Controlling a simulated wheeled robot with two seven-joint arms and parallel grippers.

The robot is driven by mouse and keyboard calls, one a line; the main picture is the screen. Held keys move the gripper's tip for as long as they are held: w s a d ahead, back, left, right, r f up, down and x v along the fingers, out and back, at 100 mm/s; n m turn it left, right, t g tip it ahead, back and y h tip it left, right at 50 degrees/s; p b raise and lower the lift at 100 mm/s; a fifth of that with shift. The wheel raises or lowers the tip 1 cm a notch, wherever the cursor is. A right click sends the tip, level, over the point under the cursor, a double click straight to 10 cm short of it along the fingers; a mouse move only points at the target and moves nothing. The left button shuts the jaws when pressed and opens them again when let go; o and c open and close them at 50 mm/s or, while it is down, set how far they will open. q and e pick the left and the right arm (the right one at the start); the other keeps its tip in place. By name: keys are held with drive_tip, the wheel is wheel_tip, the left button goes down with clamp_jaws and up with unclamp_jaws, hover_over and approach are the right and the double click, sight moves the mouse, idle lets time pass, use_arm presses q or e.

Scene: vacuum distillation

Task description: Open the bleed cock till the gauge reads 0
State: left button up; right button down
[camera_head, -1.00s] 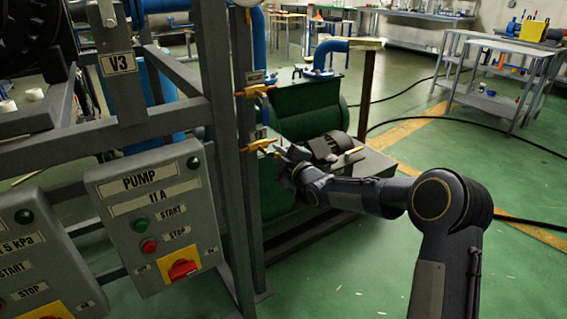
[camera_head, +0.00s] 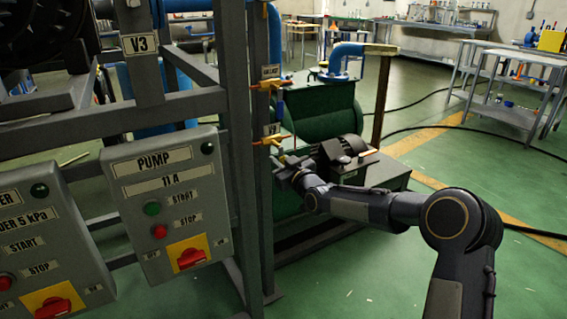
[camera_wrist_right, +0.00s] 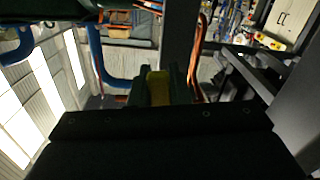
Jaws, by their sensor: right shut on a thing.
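Two small brass cocks are on the grey frame post, an upper one (camera_head: 268,84) and a lower one (camera_head: 270,141), each below a small label too small to read. My right gripper (camera_head: 284,167) is just below and beside the lower cock. In the right wrist view the right gripper (camera_wrist_right: 158,101) is shut on a yellow handle (camera_wrist_right: 158,88), upright between its fingers. I cannot tell how far the cock is turned. No gauge face shows in these views. My left gripper is not in view.
The pump control box (camera_head: 167,205), with buttons and a red switch, hangs left of the post. A green tank (camera_head: 318,112) and a dark motor (camera_head: 342,150) stand behind the gripper. Green floor (camera_head: 350,285) is open in front.

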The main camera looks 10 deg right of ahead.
drive_tip(key=shift+s+a+f+m+b, duration=0.15)
drive_tip(key=shift+a+m, duration=0.1)
drive_tip(key=shift+m, duration=0.25)
drive_tip(key=shift+s+a+r+m+b, duration=0.1)
drive_tip(key=shift+a+m+b, duration=0.1)
drive_tip(key=shift+m, duration=0.3)
drive_tip(key=c, duration=1.4)
unclamp_jaws()
drive_tip(key=shift+o, duration=0.2)
drive_tip(key=p+v, duration=0.1)
drive_tip(key=v, duration=0.6)
drive_tip(key=shift+s+p, duration=0.3)
drive_tip(key=shift+d, duration=0.1)
